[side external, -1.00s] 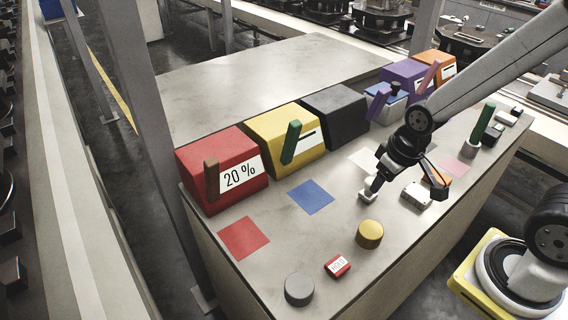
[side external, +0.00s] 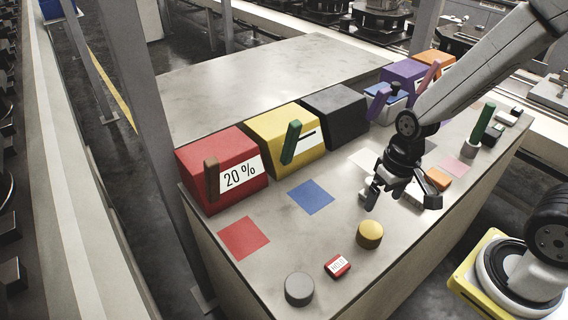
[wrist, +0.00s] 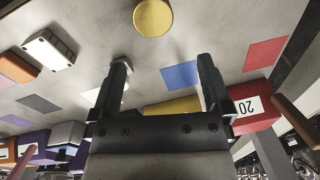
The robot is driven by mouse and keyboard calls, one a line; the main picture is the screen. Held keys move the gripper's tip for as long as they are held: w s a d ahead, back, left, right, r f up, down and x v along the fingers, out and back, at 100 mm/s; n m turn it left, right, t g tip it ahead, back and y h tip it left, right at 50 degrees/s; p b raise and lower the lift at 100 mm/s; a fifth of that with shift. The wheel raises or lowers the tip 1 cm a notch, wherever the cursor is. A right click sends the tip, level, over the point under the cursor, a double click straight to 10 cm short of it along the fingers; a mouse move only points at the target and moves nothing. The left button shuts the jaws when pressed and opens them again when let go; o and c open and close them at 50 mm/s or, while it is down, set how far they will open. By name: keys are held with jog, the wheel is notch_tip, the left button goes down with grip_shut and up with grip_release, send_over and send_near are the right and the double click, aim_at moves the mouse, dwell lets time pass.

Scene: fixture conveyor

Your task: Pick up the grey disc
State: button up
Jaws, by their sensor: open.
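The grey disc (side external: 299,289) lies flat near the front corner of the table, left of a small red labelled block. It is not in the wrist view. My gripper (side external: 402,203) is open and empty above the table, behind and to the right of the yellow disc (side external: 370,234). It is well apart from the grey disc. In the wrist view, the gripper (wrist: 165,62) shows two spread fingers with nothing held between them. The yellow disc (wrist: 153,17) is at the top of that view.
The red block (side external: 337,266) lies between the grey and yellow discs. Red (side external: 244,238) and blue (side external: 311,196) squares lie flat on the table. Red (side external: 222,168), yellow (side external: 284,139) and black (side external: 335,115) boxes line the back. A white block (wrist: 49,49) lies near my gripper.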

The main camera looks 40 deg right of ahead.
aim_at(300, 283)
jog(key=s+a+f+m+g+y, duration=0.1)
jog(key=a+f+m+y, duration=0.1)
jog(key=a+m+y, duration=0.1)
jog(key=s+a+f+m+g+y, duration=0.1)
jog(key=a+f+m+y, duration=0.1)
jog(key=a+m+y, duration=0.1)
jog(key=s+a+f+m+g+y, duration=0.1)
jog(key=a+f+m+g+y, duration=0.1)
jog(key=a+m+y, duration=0.1)
jog(key=shift+a+f+m, duration=0.25)
jog(key=shift+a+m, duration=0.45)
jog(key=shift+a, duration=0.5)
jog(key=w+a+f+m+t+y, duration=0.1)
jog(key=m, duration=0.1)
jog(key=w+a+f+m+t+y, duration=0.1)
jog(key=m+y, duration=0.1)
jog(key=shift+w+a+m, duration=0.3)
jog(key=shift+w+a, duration=0.05)
jog(key=shift+w+a+f+m+t+y, duration=0.2)
jog(key=shift+w+m+t+y, duration=0.15)
jog(key=shift+m+t, duration=0.3)
jog(key=shift+x, duration=1.25)
jog(key=shift+x, duration=2.6)
